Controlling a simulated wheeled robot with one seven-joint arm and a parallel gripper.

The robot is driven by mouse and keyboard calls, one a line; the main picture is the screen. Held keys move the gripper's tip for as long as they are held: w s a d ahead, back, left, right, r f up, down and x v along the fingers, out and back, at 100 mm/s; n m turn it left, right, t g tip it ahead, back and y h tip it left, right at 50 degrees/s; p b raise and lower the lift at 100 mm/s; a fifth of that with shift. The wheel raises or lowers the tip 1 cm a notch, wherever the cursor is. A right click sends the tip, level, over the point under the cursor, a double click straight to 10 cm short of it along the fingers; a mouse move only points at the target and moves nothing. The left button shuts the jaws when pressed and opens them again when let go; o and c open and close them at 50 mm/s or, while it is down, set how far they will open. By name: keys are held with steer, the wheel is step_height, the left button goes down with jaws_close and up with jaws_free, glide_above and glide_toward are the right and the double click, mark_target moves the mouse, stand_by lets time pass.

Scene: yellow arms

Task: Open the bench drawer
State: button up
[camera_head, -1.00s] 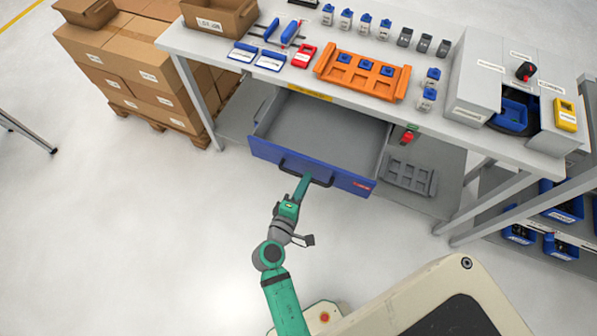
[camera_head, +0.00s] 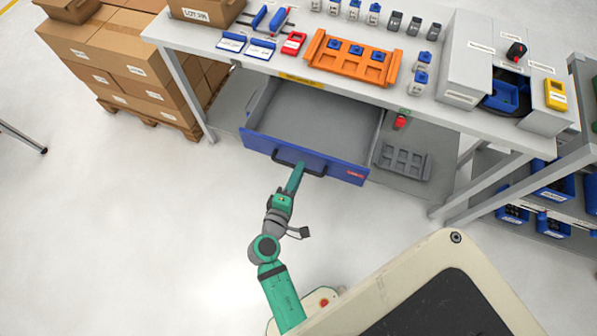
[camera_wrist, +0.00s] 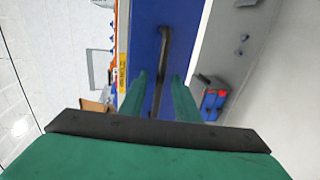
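The bench drawer (camera_head: 318,108) is a grey tray with a blue front (camera_head: 340,171), pulled well out from under the bench and showing its empty inside. A dark bar handle (camera_head: 290,160) stands on its front. My gripper (camera_head: 294,178) is at this handle, reaching in from below in the picture. In the wrist view, the dark handle (camera_wrist: 163,60) runs between the two green fingers of my gripper (camera_wrist: 160,78). The fingers are apart, with blue showing on both sides of the bar. Contact with the handle is hard to make out.
The bench top (camera_head: 215,57) carries an orange rack (camera_head: 352,60), blue parts and a grey machine (camera_head: 485,75). A grey slotted tray (camera_head: 403,161) lies on the lower shelf. Cartons (camera_head: 120,65) are stacked at left; a rack (camera_head: 560,190) is at right.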

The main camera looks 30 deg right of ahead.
steer(key=v, duration=1)
steer(key=shift+a, duration=0.15)
steer(key=shift+f, duration=0.1)
steer(key=s+a+f+m+t+y, duration=0.1)
steer(key=s+a+f+y, duration=0.2)
steer(key=s+a+y, duration=0.15)
steer(key=s+a+f+t+y, duration=0.1)
steer(key=s+a+f+y, duration=0.1)
steer(key=s+a+y, duration=0.3)
steer(key=s+a+r+m+t+y, duration=0.1)
steer(key=s+r+m+t, duration=0.1)
steer(key=r, duration=0.4)
steer(key=s+a+r+m+t+y, duration=0.1)
steer(key=s+a+r+m, duration=0.1)
steer(key=r, duration=0.4)
steer(key=s+m, duration=0.1)
steer(key=m, duration=0.1)
steer(key=shift+s+r+m+t+y, duration=0.2)
steer(key=shift+r+m+t+y, duration=0.1)
steer(key=shift+t+y, duration=0.1)
